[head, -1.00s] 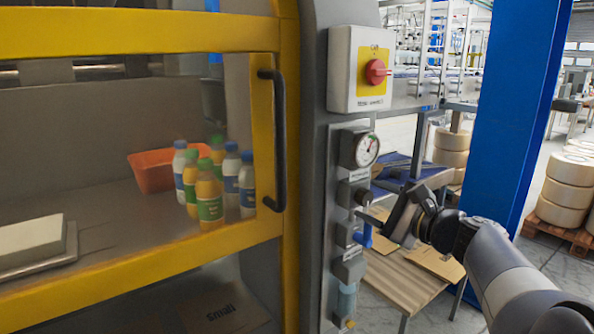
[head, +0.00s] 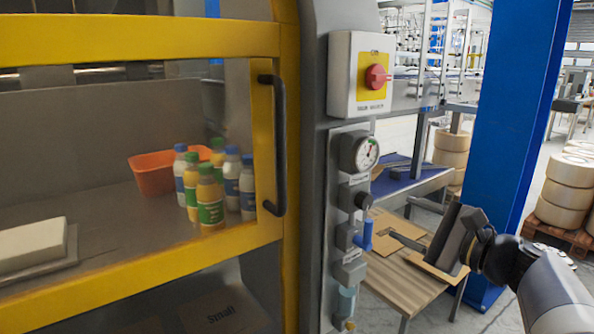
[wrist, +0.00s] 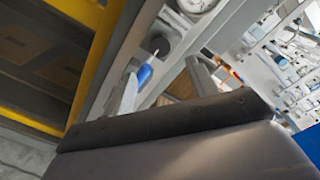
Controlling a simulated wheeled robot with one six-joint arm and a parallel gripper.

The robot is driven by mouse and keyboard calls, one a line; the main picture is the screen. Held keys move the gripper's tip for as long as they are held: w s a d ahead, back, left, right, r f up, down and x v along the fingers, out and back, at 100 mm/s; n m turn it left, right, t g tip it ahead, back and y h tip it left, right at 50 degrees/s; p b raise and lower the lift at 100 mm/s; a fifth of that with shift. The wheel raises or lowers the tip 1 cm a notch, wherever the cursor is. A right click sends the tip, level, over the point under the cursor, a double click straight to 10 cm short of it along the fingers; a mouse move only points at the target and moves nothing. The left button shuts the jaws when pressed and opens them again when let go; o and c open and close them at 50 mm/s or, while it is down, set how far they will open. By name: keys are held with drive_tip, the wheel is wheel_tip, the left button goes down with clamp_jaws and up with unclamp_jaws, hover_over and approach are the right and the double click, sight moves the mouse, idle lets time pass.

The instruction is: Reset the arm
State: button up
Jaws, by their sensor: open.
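My gripper (head: 408,243) is in the right half of the head view, in front of the wooden table and to the right of the machine's control panel. It is open and nothing shows between its fingers. In the wrist view its two grey fingers (wrist: 160,88) stand apart, with the blue valve handle (wrist: 145,75) seen between them in the background. The same blue handle (head: 366,236) is on the panel in the head view, apart from my gripper.
A yellow-framed door with a dark handle (head: 279,145) covers several bottles and an orange bin (head: 152,174). A blue column (head: 515,130) stands behind my arm. A wooden table (head: 392,284) is below.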

drive_tip(key=x, duration=0.9)
drive_tip(key=shift+f+b, duration=0.1)
drive_tip(key=shift+b, duration=0.3)
drive_tip(key=shift+r+m+p, duration=0.3)
drive_tip(key=shift+p, duration=0.45)
drive_tip(key=m+p, duration=0.3)
drive_tip(key=p, duration=0.2)
drive_tip(key=shift+s+d+m, duration=0.1)
drive_tip(key=shift+m, duration=0.3)
drive_tip(key=m+p, duration=0.4)
drive_tip(key=p, duration=0.1)
drive_tip(key=m+p, duration=0.4)
approach(369, 201)
drive_tip(key=shift+w+f, duration=0.3)
drive_tip(key=shift+f, duration=0.15)
drive_tip(key=shift+a+y, duration=0.2)
drive_tip(key=shift+y, duration=0.2)
